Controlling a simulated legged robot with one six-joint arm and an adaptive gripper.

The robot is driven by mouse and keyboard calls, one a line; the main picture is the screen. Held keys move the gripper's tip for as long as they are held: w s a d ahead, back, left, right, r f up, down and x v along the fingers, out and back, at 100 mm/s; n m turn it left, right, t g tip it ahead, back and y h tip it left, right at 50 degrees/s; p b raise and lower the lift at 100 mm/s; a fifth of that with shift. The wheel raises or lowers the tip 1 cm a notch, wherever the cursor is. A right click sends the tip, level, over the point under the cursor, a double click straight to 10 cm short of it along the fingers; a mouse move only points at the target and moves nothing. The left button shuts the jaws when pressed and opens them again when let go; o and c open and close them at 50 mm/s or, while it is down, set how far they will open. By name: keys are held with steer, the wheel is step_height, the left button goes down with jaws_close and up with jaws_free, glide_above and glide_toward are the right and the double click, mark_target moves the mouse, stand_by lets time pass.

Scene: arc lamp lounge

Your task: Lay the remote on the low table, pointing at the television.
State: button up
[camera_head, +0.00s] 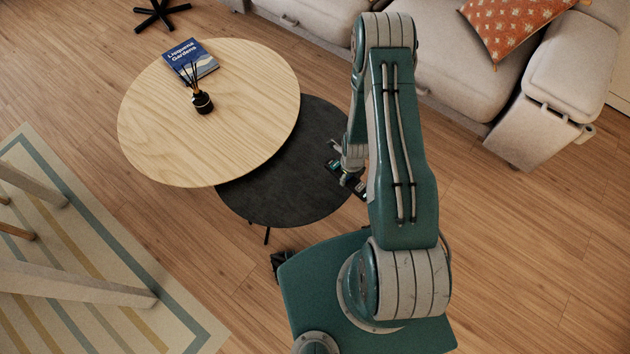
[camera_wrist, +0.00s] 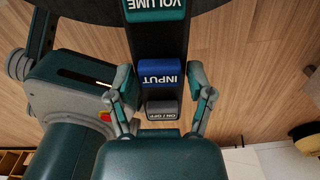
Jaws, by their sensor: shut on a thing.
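A black remote (camera_wrist: 162,45) with large VOLUME, INPUT and ON/OFF buttons is in the wrist view. My gripper (camera_wrist: 160,88) is shut on it, with one finger on each side near the INPUT button. The remote's far end runs out of the top of that view. In the head view my gripper (camera_head: 345,178) is over the right edge of the low black round table (camera_head: 290,195); the remote is hard to make out there. The black table's edge (camera_wrist: 80,12) also shows at the top of the wrist view. I cannot see a television.
A higher pale wooden round table (camera_head: 240,130) overlaps the black one and bears a blue book (camera_head: 190,60) and a reed diffuser (camera_head: 202,103). A beige sofa (camera_head: 455,60) stands behind. A striped rug (camera_head: 100,250) with pale furniture legs is at left.

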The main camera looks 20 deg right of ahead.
steer(key=w+a+f, duration=0.4)
steer(key=w+a, duration=0.1)
steer(key=a, duration=0.2)
glide_above(314, 184)
steer(key=d, duration=0.1)
steer(key=f, duration=0.3)
steer(key=shift+s+f, duration=0.3)
steer(key=shift+s, duration=0.05)
steer(key=shift+w+a+f, duration=0.15)
steer(key=shift+w+f, duration=0.05)
steer(key=shift+f, duration=0.05)
steer(key=shift+w+a+f, duration=0.1)
steer(key=shift+a+f, duration=0.1)
steer(key=shift+f, duration=0.8)
steer(key=shift+w+a+f, duration=0.1)
steer(key=shift+a+f, duration=0.1)
steer(key=shift+f, duration=0.75)
steer(key=o, duration=1.2)
steer(key=shift+o, duration=0.2)
